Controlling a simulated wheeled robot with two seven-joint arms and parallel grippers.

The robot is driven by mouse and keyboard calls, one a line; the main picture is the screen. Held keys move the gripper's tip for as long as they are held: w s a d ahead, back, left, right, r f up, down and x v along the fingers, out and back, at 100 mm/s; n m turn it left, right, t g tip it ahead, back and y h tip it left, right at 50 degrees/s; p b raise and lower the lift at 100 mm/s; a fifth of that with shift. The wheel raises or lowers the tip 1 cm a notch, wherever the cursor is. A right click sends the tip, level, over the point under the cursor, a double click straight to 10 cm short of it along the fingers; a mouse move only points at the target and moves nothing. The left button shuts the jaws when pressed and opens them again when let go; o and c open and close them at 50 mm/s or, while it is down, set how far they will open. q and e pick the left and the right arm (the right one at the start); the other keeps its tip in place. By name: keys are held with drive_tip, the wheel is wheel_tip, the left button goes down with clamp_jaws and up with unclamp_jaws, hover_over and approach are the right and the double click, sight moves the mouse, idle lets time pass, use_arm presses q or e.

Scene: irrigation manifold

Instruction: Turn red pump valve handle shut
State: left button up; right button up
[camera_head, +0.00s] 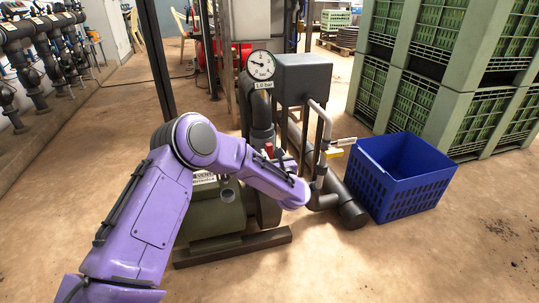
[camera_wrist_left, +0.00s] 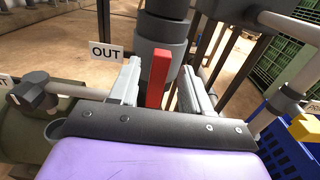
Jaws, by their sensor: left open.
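The red pump valve handle (camera_wrist_left: 158,78) stands upright in the left wrist view, in front of a thick grey vertical pipe (camera_wrist_left: 163,38). My left gripper (camera_wrist_left: 161,84) is open, with one pale finger on each side of the handle. Small gaps show between handle and fingers, and I cannot tell whether either touches it. In the head view a small red part of the handle (camera_head: 269,149) shows just beyond my purple left arm, which hides most of the gripper. My right gripper is not in view.
A pressure gauge (camera_head: 261,66) stands above the green pump (camera_head: 215,215). A grey box (camera_head: 303,75) and pipes are close to its right. A blue crate (camera_head: 405,180) sits on the floor at right, before stacked green crates (camera_head: 468,60). An "OUT" label (camera_wrist_left: 104,52) hangs left of the handle.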

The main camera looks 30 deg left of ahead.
sight(270, 150)
use_arm(q)
drive_tip(key=shift+b+x, duration=0.35)
drive_tip(key=shift+x, duration=1.55)
clamp_jaws()
